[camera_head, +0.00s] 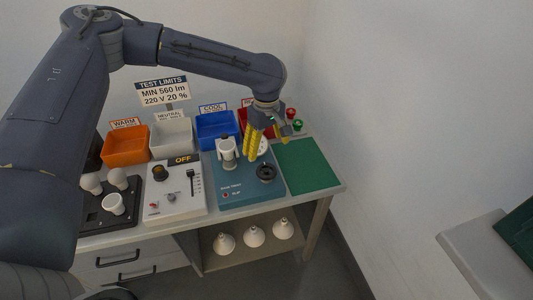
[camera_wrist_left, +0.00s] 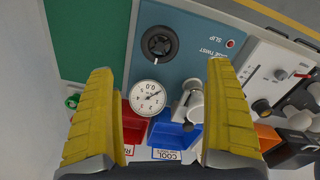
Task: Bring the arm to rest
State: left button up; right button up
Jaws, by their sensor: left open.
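My left arm reaches in from the left across the back of the bench in the head view. My left gripper (camera_head: 267,150) has yellow fingers that point down over the teal test panel (camera_head: 232,190), near its back right. In the left wrist view the two fingers stand wide apart (camera_wrist_left: 160,68) with nothing between them in their grip. Beyond them show a round white gauge (camera_wrist_left: 147,97), a black socket (camera_wrist_left: 159,44) and a white-and-grey clamp-like fixture (camera_wrist_left: 189,103). Whether the fingertips touch anything cannot be told from the head view, but they look apart from it. My right gripper is not in view.
Orange (camera_head: 126,147), white (camera_head: 171,138), blue (camera_head: 217,128) and red bins line the bench's back. A control box (camera_head: 176,190) reads OFF. A black tray (camera_head: 98,218) holds white bulbs. A green mat (camera_head: 306,166) lies bare at right. More bulbs (camera_head: 254,236) sit on the shelf.

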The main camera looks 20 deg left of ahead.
pick_arm(q)
jog(key=shift+r, duration=0.4)
